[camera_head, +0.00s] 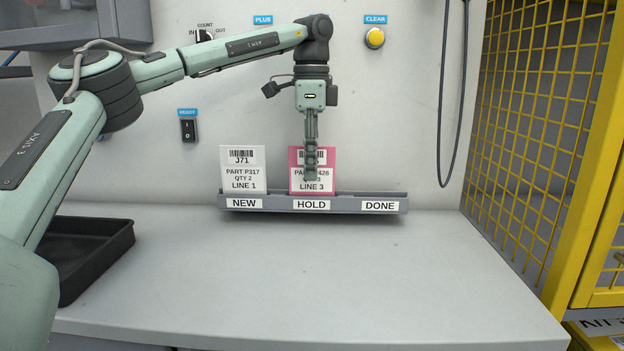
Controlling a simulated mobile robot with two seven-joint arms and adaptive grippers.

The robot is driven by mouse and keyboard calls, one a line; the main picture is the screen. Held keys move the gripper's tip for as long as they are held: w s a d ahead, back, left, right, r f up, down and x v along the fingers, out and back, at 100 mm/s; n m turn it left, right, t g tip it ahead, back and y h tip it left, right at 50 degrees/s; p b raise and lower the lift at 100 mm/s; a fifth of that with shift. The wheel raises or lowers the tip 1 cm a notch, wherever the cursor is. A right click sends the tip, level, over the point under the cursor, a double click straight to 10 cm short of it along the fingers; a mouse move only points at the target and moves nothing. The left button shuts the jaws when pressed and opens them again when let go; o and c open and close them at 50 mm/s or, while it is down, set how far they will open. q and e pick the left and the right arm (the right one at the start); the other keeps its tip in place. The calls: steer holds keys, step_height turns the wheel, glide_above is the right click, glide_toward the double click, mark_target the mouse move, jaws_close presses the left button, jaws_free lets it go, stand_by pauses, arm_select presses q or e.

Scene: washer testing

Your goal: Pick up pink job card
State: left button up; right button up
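The pink job card (327,170) stands upright in the HOLD section of the grey card rack (312,203). It has a pink border and a white face reading LINE 3. My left gripper (310,176) points straight down in front of the card and covers part of its text. The fingers show edge-on, so I cannot tell whether they are open or shut, or whether they touch the card. A white job card (243,168), J71, LINE 1, stands in the NEW section. No card shows in the DONE section. My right gripper is not in view.
A black tray (122,237) lies at the left, partly behind my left arm. A yellow mesh fence (545,140) borders the right. The wall carries a yellow CLEAR button (374,38) and a black READY switch (188,130). The bench top before the rack is clear.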

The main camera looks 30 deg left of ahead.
arm_select(q)
steer(key=shift+f, duration=0.8)
steer(key=shift+c, duration=0.5)
jaws_close()
steer(key=shift+r, duration=0.1)
